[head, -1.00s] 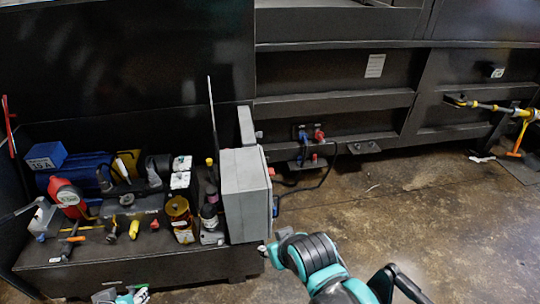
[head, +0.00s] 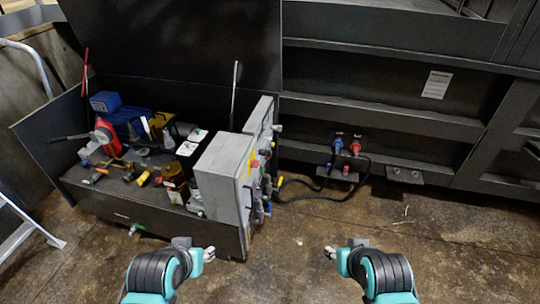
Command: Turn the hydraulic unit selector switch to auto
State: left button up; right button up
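The grey hydraulic unit control box (head: 220,170) stands at the right end of the black open unit, left of the picture's middle. Its right-hand face shows at a steep angle, with a yellow patch (head: 249,170), a red part and several small knobs and cables. I cannot tell which is the selector switch or how it is set. My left gripper (head: 209,254) is below the box, in front of the unit and apart from it. My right gripper (head: 330,252) is over the floor to the right of the box. Both look empty; their finger gaps are too small to judge.
The black unit (head: 150,226) holds a blue motor, a red part and several fittings. Blue and red plugs (head: 346,146) with a black cable sit on the dark compactor wall (head: 400,129). A ladder (head: 30,222) stands at the left.

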aim_at(268, 153)
jog(key=i+z, duration=0.15)
jog(key=i, duration=1.2)
